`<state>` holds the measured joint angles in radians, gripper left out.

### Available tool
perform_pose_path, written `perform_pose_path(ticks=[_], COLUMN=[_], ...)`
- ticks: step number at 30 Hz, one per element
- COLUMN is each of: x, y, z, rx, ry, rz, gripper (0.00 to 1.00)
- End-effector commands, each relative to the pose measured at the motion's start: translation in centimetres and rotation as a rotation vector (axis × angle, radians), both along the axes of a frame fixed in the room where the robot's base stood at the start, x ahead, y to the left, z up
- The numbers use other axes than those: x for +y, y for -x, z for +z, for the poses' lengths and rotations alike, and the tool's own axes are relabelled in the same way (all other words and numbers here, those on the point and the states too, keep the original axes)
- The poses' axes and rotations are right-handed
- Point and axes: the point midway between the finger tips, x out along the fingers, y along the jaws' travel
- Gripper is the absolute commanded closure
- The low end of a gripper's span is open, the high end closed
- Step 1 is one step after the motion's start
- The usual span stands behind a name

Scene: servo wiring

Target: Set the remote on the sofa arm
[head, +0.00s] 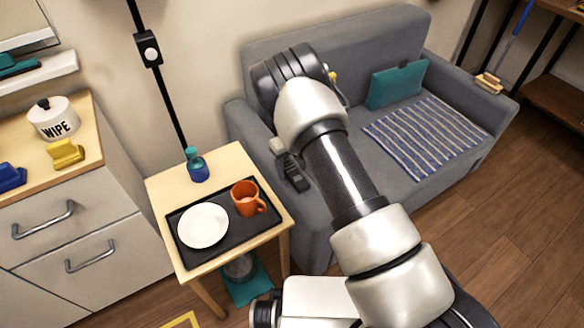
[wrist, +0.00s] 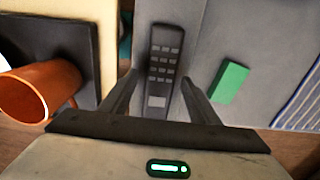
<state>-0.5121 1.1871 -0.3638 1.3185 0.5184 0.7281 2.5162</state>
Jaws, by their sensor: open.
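The remote (wrist: 165,62) is dark with rows of pale buttons. In the wrist view it lies lengthwise on the grey sofa arm (wrist: 195,22), and in the head view the remote (head: 295,176) shows on the near-left sofa arm (head: 250,122). My gripper (wrist: 159,80) is open, with one finger on each side of the remote's lower part. I see a gap at each finger; whether either touches the remote is hard to tell. In the head view my arm hides most of the gripper.
A side table (head: 222,162) left of the sofa holds a black tray (head: 185,256), white plate (head: 203,225), orange mug (head: 246,197) and blue bottle (head: 196,166). A green block (wrist: 230,82) lies right of the sofa arm.

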Motion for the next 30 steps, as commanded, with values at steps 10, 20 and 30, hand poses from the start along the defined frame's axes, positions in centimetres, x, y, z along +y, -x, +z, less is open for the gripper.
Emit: perform_pose_path(ticks=[10, 20, 30], x=[0.1, 0.0, -0.1], y=[-0.1, 0.0, 0.0], z=[5.0, 11.1, 12.8], rx=[-0.002, -0.001, -0.002], ry=[-0.002, 0.0, -0.004], rz=[0.0, 0.0, 0.011], gripper=[0.44, 0.44, 0.44])
